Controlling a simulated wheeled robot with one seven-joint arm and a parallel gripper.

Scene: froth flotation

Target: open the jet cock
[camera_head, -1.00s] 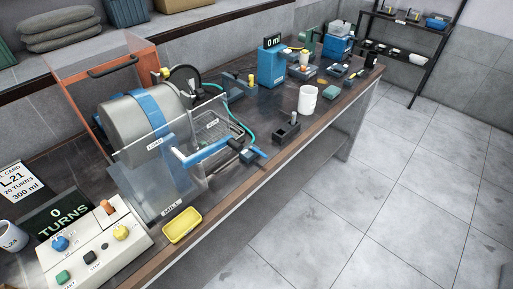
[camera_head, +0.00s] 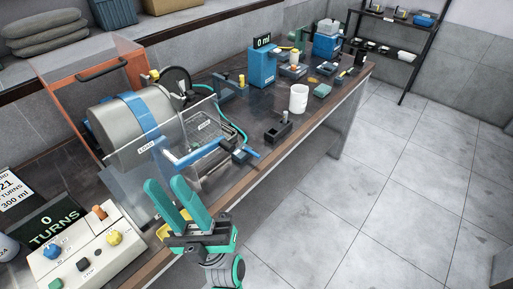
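My gripper (camera_head: 165,185) has two teal fingers, spread apart with nothing between them. It is at the lower middle, in front of the bench's near edge and the drum mill. No part is labelled as the jet cock. A small yellow-topped fitting (camera_head: 241,81) stands on the bench behind the wire tray, close to a green hose (camera_head: 222,112); I cannot tell for sure whether it is the cock, or its setting. My gripper is well apart from it, nearer the camera and to the left.
The grey drum (camera_head: 118,131) with a blue band stands left of centre. A blue bar (camera_head: 200,153) juts toward the bench edge. A white cup (camera_head: 299,98) and dark block (camera_head: 278,132) stand farther along. A control box (camera_head: 85,265) is lower left. The floor at right is clear.

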